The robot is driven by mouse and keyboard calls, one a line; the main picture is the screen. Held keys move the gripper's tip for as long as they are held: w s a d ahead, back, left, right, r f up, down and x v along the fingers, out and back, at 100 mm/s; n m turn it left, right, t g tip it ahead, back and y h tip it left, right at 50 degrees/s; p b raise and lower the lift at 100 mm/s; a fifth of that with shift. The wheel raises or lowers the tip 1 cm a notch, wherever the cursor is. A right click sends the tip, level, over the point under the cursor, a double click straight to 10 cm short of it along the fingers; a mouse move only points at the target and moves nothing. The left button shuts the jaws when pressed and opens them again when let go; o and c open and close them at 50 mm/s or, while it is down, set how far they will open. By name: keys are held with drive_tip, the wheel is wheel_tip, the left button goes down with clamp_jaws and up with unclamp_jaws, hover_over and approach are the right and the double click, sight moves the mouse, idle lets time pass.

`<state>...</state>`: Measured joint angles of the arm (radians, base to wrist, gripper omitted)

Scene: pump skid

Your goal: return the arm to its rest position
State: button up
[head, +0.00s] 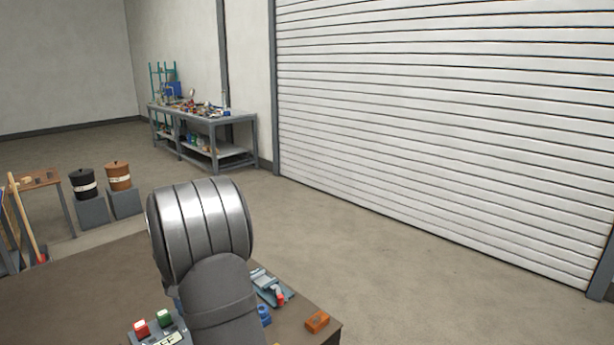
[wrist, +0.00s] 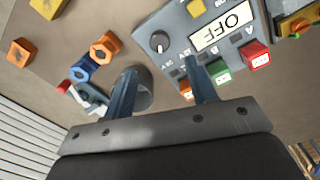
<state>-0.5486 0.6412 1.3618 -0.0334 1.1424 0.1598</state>
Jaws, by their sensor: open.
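My gripper (wrist: 160,68) is open in the wrist view, its two blue-grey fingers apart over the bench. Nothing shows gripped between them. A dark grey round part (wrist: 143,92) shows beside the left finger; whether they touch I cannot tell. The right finger overlaps the grey control panel (wrist: 176,22), which has a knob (wrist: 158,42), an OFF display (wrist: 222,33), a green button (wrist: 218,71) and a red button (wrist: 257,56). In the head view, my arm rises over the bench and hides its middle; the gripper itself is hidden there.
The brown bench (head: 75,285) carries an orange block (head: 317,321), a blue ring-like part (head: 264,315) and a grey-blue clamp-like tool (head: 270,288) at right. Beyond are bins (head: 118,176), a workbench (head: 205,120) and open floor before a shutter (head: 440,120).

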wheel_tip(320, 180, down, 9)
drive_tip(key=shift+d+f, duration=0.15)
drive_tip(key=shift+f, duration=0.05)
idle(0.4)
wheel_tip(320, 180, up, 17)
wheel_tip(320, 180, down, 18)
drive_tip(key=shift+r, duration=0.25)
drive_tip(key=shift+r+n, duration=0.2)
drive_tip(key=shift+n, duration=0.3)
drive_tip(key=n, duration=0.4)
drive_tip(key=shift+n, duration=0.3)
drive_tip(key=n, duration=0.6)
drive_tip(key=shift+r+n, duration=0.1)
drive_tip(key=shift+n, duration=0.2)
drive_tip(key=shift+r, duration=1.45)
